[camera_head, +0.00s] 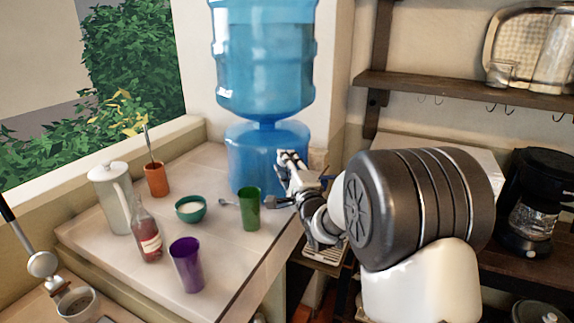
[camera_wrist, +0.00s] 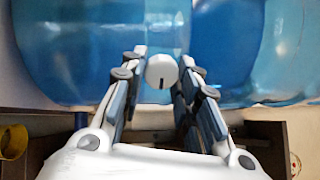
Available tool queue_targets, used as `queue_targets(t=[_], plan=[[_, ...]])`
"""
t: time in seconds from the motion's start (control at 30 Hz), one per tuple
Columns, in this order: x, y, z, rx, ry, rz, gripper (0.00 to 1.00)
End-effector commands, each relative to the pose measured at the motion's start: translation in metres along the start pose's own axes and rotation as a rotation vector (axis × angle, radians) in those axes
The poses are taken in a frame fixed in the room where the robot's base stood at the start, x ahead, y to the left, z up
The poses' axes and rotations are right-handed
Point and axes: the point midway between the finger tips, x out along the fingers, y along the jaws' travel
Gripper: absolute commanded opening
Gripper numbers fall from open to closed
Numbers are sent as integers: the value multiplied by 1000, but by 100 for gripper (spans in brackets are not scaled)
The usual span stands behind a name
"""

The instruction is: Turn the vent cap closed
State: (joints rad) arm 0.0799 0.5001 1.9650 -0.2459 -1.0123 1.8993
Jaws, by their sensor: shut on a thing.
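The vent cap (camera_wrist: 162,68) is a small round white knob with a short dark upright mark near its lower edge. In the wrist view it sits against the blue water dispenser (camera_wrist: 110,45). My gripper (camera_wrist: 162,76) has one finger on each side of the cap and is shut on it. In the head view the dispenser (camera_head: 265,60) stands at the back of the counter, a large blue bottle above a blue lower part. My gripper (camera_head: 291,160) reaches its lower right side there. The cap cannot be made out in the head view.
A green cup (camera_head: 249,209) stands close to my gripper's left. A purple cup (camera_head: 187,264), red bottle (camera_head: 148,238), teal bowl (camera_head: 190,209), white pitcher (camera_head: 112,200) and orange pot (camera_head: 156,180) share the counter (camera_head: 228,262). A wooden shelf (camera_head: 465,92) and coffee maker (camera_head: 537,200) are right.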

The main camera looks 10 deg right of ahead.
Motion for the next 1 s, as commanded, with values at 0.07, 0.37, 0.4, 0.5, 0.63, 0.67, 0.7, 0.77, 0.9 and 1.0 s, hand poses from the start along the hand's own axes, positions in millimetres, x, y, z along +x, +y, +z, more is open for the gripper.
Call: queue_targets(t=[0.07,0.37,0.4,0.5,0.63,0.67,0.7,0.77,0.9,1.0], plan=[[0,0,0,1,0,0,5],[0,0,0,0,0,0,46],[0,0,0,0,0,0,48],[0,0,0,0,0,0,49],[0,0,0,-1,0,0,49],[0,0,0,-1,0,0,49],[0,0,0,-1,0,0,49],[-2,0,0,-1,0,0,49],[-18,-1,0,-1,1,0,49],[-38,-1,-1,0,2,0,49]])
